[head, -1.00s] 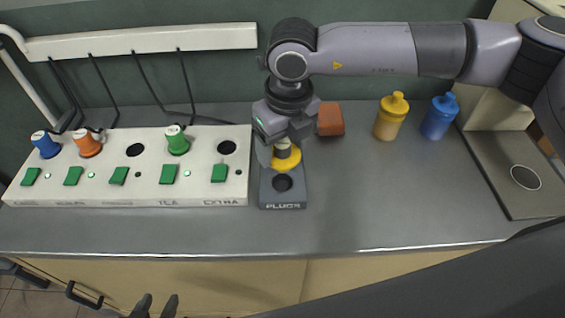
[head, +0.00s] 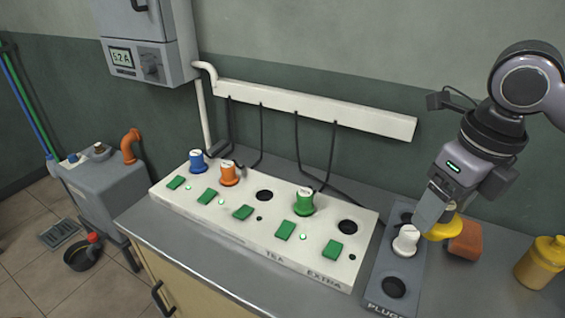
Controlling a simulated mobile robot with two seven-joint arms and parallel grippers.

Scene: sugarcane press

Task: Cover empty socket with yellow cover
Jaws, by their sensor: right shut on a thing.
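The yellow cover (head: 445,228) is at my right gripper (head: 430,215), partly hidden behind the fingers. The gripper is shut on it, over the far end of the grey stand marked PLUGS (head: 374,292). A white plug (head: 405,241) stands in that stand, just left of the fingers. The white socket panel (head: 228,222) lies to the left. It has an empty dark socket (head: 265,195) in the middle and another empty socket (head: 347,227) at the EXTRA end. Blue (head: 197,161), orange (head: 229,173) and green (head: 304,202) plugs fill the others. My left gripper is out of view.
Black cords hang from a white wall duct (head: 315,109) behind the panel. A reddish-brown block (head: 465,240) and a yellow bottle (head: 541,262) stand right of the stand. A grey machine (head: 100,190) stands on the floor at left. The counter strip before the panel is clear.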

